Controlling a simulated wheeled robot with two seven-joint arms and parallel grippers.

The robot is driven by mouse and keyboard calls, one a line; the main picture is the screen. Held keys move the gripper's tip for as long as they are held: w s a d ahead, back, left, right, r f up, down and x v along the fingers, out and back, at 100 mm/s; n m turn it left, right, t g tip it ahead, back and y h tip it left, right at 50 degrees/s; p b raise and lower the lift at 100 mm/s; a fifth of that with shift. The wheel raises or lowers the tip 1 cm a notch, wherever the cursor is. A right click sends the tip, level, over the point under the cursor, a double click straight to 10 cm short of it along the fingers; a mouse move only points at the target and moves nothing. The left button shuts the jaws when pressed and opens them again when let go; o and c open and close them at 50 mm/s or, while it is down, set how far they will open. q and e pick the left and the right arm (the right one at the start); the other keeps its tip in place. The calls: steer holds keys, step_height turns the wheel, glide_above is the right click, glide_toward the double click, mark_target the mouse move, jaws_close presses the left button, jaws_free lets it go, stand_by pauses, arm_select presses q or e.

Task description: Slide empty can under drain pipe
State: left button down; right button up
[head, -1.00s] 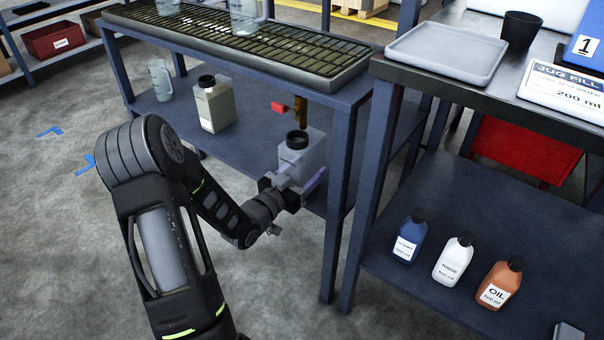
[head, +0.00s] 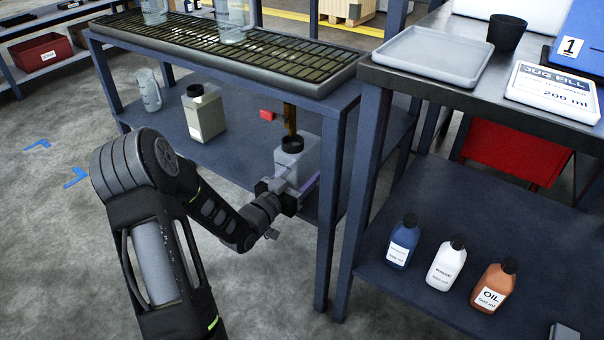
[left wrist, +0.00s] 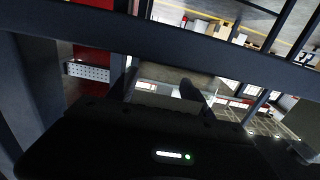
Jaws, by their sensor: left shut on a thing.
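My left gripper (head: 287,190) is shut on a grey can (head: 301,166) with a black neck, at the front right of the bench's lower shelf. The can looks upright; whether its base touches the shelf cannot be told. The brown drain pipe (head: 290,119) comes down just above and behind the can's neck in the head view; its lower end is partly hidden. In the dark left wrist view, the fingers stand on either side of a pale surface, apparently the can (left wrist: 166,82). My right gripper is in neither view.
A second, beige can (head: 205,118) with a dark cap and a clear jug (head: 149,92) stand further left on the shelf (head: 240,150). A red handle (head: 266,115) is beside the pipe. The bench leg (head: 327,240) is close right of my gripper. Bottles stand on the right-hand shelf.

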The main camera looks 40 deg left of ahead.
arm_select(q)
steer(key=shift+c, duration=1.6)
jaws_free()
steer(key=shift+s, duration=0.1)
steer(key=s+p, duration=0.2)
steer(key=s, duration=0.5)
steer(key=shift+s, duration=0.15)
steer(key=shift+s+d, duration=0.1)
steer(key=shift+s, duration=0.05)
